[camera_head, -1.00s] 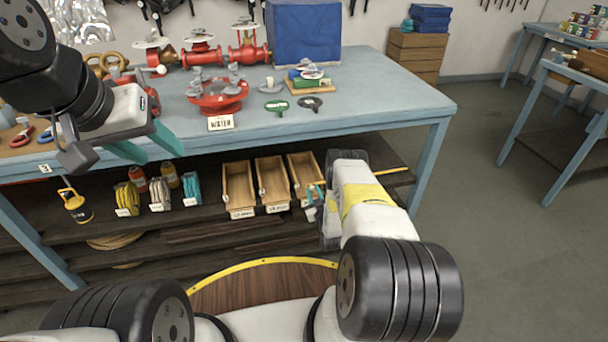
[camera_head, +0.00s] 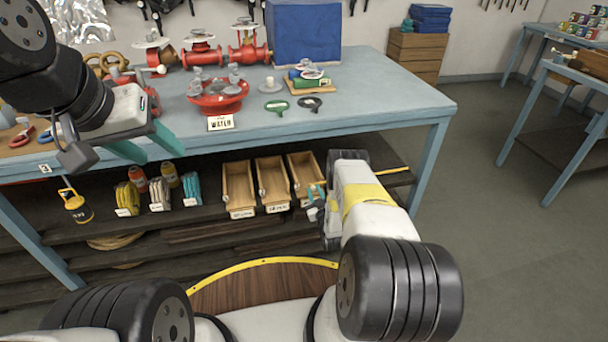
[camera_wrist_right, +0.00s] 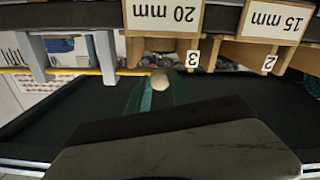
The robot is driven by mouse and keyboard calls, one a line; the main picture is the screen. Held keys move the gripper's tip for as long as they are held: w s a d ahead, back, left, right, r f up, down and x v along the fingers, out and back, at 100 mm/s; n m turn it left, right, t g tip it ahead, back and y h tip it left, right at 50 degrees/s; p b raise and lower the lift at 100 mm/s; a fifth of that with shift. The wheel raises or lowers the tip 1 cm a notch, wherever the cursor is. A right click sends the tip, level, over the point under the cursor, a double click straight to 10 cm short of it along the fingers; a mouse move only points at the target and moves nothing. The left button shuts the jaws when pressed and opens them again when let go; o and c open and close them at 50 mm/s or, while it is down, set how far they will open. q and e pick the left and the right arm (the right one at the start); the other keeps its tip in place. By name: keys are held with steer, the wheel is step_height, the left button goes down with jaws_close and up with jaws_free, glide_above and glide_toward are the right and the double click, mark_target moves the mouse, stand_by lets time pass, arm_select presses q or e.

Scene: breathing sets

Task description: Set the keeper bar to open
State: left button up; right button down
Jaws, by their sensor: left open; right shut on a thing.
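The keeper bar looks to be the thin yellow rod (camera_head: 393,170) along the shelf front under the bench. In the right wrist view the yellow rod (camera_wrist_right: 75,71) runs level from the left to the fingertips. My right gripper (camera_head: 316,196) is at the rightmost wooden drawer, its jaw partly hidden by my own wrist. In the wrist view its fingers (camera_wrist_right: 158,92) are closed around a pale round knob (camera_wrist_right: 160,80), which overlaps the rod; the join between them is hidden. My left gripper (camera_head: 147,146) is open and empty above the bench's front left edge.
Open floor (camera_head: 500,240) lies to the right.

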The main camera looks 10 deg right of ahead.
steer(key=d, duration=0.4)
steer(key=shift+d, duration=0.2)
steer(key=c, duration=1.1)
jaws_free()
steer(key=shift+c, duration=0.2)
steer(key=s, duration=0.7)
steer(key=shift+s, duration=0.35)
steer(key=shift+d, duration=0.1)
